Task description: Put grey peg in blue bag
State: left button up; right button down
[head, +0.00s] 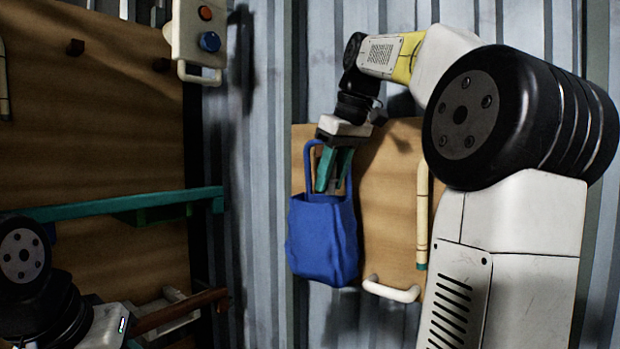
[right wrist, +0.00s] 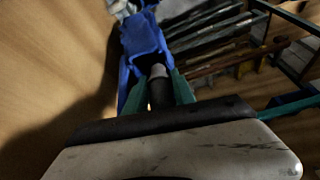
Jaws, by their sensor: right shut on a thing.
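The blue bag (head: 322,238) hangs by its handle against a wooden board and also shows in the right wrist view (right wrist: 143,42). My right gripper (head: 333,182) points down at the bag's mouth, its teal fingers inside the handle loop. In the right wrist view the gripper (right wrist: 160,92) is shut on the grey peg (right wrist: 158,86), a dark cylinder with a lighter grey end, which lies between the fingers toward the bag.
A white handle (head: 391,290) and a pale rod (head: 422,215) are on the wooden board (head: 380,200) beside the bag. A teal rail (head: 130,205) crosses the left board. A control box (head: 200,35) with red and blue buttons hangs above. Corrugated metal wall stands behind.

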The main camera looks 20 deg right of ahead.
jog(key=c, duration=1)
grip_release()
jog(key=shift+o, duration=0.2)
jog(key=shift+v, duration=3.9)
